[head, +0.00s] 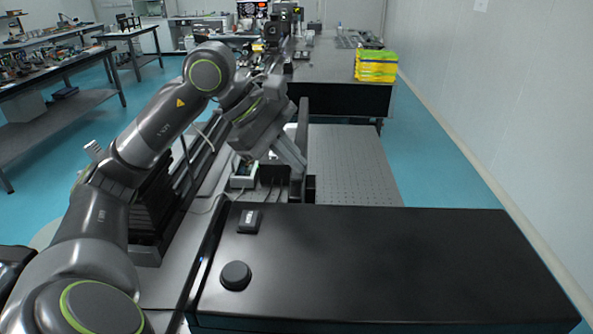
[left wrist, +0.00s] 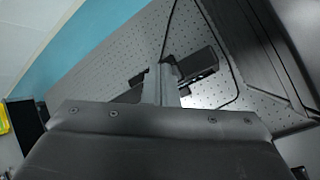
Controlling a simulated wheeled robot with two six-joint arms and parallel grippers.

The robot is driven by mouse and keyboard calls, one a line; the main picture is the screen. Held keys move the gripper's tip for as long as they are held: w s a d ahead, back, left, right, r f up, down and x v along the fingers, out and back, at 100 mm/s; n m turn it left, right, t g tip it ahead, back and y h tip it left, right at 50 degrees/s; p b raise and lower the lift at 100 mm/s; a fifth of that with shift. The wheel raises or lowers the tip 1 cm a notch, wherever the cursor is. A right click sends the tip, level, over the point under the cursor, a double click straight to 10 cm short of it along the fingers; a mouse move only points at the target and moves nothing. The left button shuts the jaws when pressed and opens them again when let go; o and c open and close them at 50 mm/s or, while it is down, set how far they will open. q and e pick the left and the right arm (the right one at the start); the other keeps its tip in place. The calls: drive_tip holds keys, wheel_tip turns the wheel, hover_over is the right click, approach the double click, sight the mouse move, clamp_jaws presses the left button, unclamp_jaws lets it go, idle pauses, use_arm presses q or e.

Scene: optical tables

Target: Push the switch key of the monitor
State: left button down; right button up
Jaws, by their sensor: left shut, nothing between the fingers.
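My left gripper (head: 296,160) reaches over the perforated table with its fingers slanting down to the right. It is shut and empty. The fingertips are close to a thin dark upright panel (head: 304,135), which may be the monitor seen nearly edge-on; I cannot tell whether they touch. In the left wrist view the shut fingers (left wrist: 161,72) point at the table, with a dark device (left wrist: 198,66) just right of them. I cannot make out the switch key in either view. My right gripper is not in view.
A black cabinet (head: 390,255) fills the front and bears a round black knob (head: 235,275) and a small black block (head: 250,221). The perforated tabletop (head: 352,165) is clear on the right.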

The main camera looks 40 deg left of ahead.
sight(293, 173)
use_arm(q)
drive_tip(key=shift+r, duration=0.4)
wheel_tip(293, 173, up, 6)
drive_tip(key=p, duration=0.4)
idle(0.3)
idle(0.4)
